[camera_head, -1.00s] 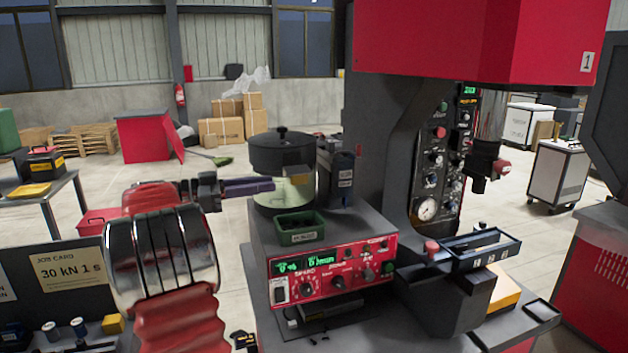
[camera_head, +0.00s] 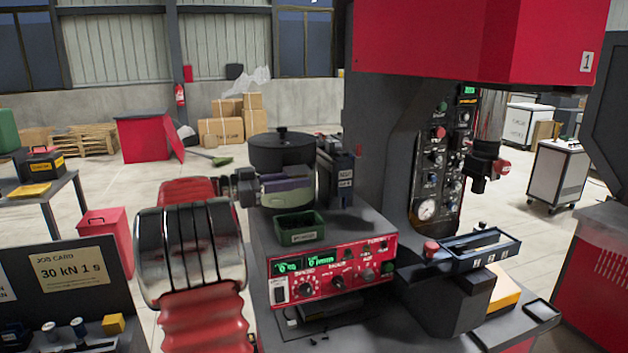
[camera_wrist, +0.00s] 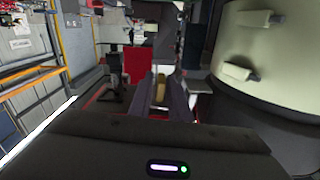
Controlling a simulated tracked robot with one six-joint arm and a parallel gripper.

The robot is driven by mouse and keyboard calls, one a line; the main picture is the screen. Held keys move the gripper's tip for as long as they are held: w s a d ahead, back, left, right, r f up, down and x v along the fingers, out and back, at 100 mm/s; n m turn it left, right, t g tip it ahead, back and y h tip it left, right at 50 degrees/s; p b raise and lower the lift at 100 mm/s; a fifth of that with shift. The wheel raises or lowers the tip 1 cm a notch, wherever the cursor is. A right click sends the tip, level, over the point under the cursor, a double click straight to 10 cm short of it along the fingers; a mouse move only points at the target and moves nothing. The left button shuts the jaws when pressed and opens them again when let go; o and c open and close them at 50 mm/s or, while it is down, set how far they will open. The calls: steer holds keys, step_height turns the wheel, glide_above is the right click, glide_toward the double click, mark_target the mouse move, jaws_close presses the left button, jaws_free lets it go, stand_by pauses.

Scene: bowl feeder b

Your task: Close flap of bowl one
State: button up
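The bowl feeder has a dark round bowl with a knobbed lid (camera_head: 281,152). It stands on the red-fronted control unit (camera_head: 330,272). A pale green curved surface shows below the lid, partly hidden by my gripper (camera_head: 290,188). In the wrist view a large cream curved body (camera_wrist: 275,60) with two small tabs fills the right side. I cannot tell whether a tab or the pale part is the flap, nor how far it stands open. My gripper's two fingers (camera_wrist: 161,98) are apart with nothing seen held. They lie across the bowl's front, left of the cream body.
A green tray (camera_head: 299,228) sits just below my gripper on the unit. A dark upright device (camera_head: 342,172) stands close right of the bowl. The tall press column (camera_head: 385,150) is farther right.

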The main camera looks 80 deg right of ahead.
steer(key=x, duration=0.5)
steer(key=shift+c, duration=0.4)
